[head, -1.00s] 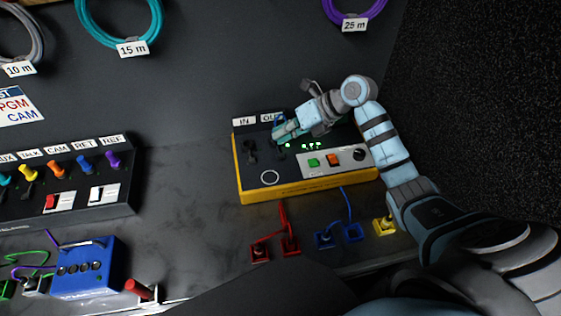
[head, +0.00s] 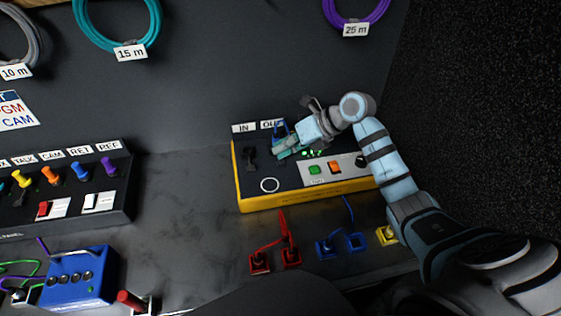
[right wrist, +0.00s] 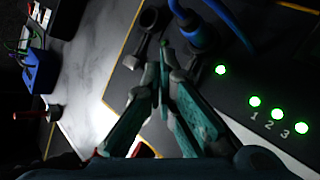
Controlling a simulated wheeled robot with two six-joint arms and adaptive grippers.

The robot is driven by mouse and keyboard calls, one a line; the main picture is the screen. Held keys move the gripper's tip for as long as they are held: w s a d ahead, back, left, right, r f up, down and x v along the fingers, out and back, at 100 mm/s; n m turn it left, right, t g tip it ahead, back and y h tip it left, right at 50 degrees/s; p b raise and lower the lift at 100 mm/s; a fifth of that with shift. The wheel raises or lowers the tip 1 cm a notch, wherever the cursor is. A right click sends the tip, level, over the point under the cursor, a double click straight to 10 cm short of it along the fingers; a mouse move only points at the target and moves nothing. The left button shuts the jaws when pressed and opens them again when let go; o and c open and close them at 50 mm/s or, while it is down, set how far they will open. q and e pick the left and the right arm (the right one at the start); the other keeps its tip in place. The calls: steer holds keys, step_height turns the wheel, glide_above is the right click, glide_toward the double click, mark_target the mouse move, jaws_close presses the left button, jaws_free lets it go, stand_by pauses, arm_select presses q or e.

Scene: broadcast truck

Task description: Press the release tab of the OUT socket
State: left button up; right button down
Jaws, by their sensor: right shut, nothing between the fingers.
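A black box with yellow edges (head: 238,190) stands on the worktop, with an IN label (head: 244,128) and an OUT label (head: 272,124). A blue plug (head: 280,129) with a blue cable sits below the OUT label; it also shows in the right wrist view (right wrist: 197,32). My right gripper (head: 276,152) is shut and empty, its teal fingers just in front of the plug. In the right wrist view its fingertips (right wrist: 164,58) are beside the plug's base. The OUT release tab is not clearly distinguishable, and contact cannot be told. My left gripper is not in view.
The box has a black part (head: 250,158) below IN, green lights, a green button (head: 315,169) and an orange button (head: 335,167). Red connectors (head: 260,262) and blue connectors (head: 326,249) lie in front. A switch panel (head: 70,195) and blue box (head: 85,278) stand left.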

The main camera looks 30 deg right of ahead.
stand_by(0.7)
steer(key=shift+f, duration=0.45)
